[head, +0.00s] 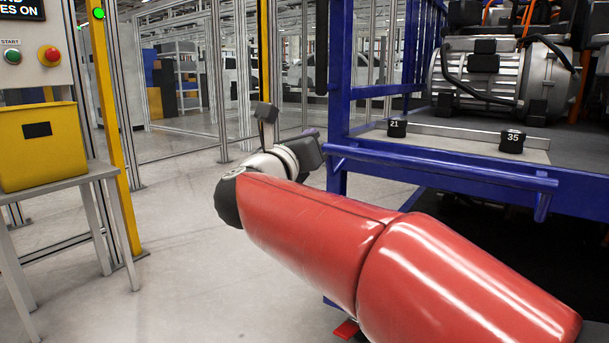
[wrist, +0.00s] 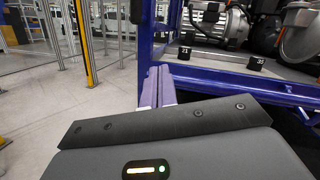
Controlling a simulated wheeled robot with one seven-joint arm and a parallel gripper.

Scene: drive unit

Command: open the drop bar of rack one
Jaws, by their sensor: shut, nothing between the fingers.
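The rack is a blue frame (head: 341,80) at the right of the head view. Its drop bar (head: 440,168) is a blue round bar across the front, roughly level, below the deck with the tags 21 and 35. The bar also shows in the wrist view (wrist: 240,83), right of the fingers. My gripper (head: 311,133) is just left of the bar's left end in the head view, mostly hidden by my wrist. In the wrist view my gripper (wrist: 158,72) has its two fingers side by side, shut and empty. I cannot tell whether they touch the frame.
A drive unit (head: 475,78) sits on the rack deck behind the bar. A yellow bin (head: 40,145) stands on a small table at the left, by a yellow post (head: 112,120) and a panel with start and stop buttons. The grey floor between table and rack is clear.

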